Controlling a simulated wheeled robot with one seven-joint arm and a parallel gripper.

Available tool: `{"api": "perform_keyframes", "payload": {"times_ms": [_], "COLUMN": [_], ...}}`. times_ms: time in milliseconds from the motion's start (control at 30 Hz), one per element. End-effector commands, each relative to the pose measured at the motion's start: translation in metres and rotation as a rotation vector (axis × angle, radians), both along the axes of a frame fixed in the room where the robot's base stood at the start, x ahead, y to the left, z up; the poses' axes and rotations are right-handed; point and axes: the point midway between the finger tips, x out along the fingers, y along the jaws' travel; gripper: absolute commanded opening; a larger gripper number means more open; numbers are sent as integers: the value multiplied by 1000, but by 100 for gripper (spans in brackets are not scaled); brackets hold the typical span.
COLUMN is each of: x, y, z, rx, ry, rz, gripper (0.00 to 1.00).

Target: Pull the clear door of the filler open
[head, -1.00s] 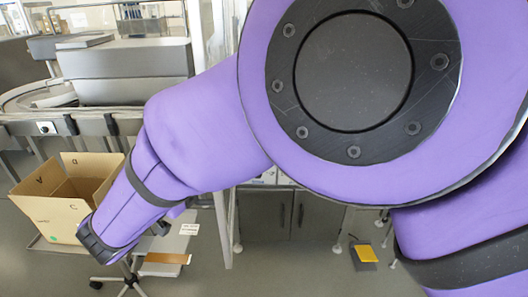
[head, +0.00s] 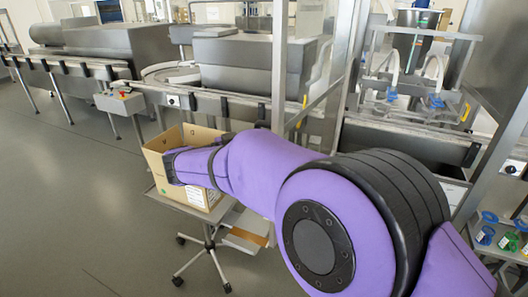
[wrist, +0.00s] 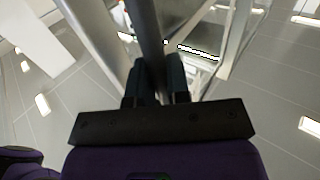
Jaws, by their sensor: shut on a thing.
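The filler (head: 430,75) stands at the right of the head view, with clear tubes and blue fittings inside its metal frame. A tall clear panel with metal edges (head: 318,100), which looks like the clear door, stands upright left of the filler. In the wrist view, my gripper (wrist: 156,88) is shut on a dark upright bar (wrist: 147,30), which looks like the door's handle. Pale metal frame parts run on both sides of the bar. How far the door stands open cannot be told.
An open cardboard box (head: 183,145) sits on a wheeled stand (head: 172,198) beside my arm. A conveyor (head: 225,103) runs behind it. Colored rolls (head: 487,235) sit on a shelf at the lower right. The floor at left is clear.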

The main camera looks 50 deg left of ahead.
Motion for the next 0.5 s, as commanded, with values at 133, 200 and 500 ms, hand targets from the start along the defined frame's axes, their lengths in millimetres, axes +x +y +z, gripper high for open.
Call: {"api": "perform_keyframes", "payload": {"times_ms": [133,200,500], "x": [6,6,7], "y": [7,9,12], "z": [2,2,3], "rx": [2,2,2], "ry": [-5,-5,-6], "rz": [-17,-21,-27], "gripper": [0,0,0]}}
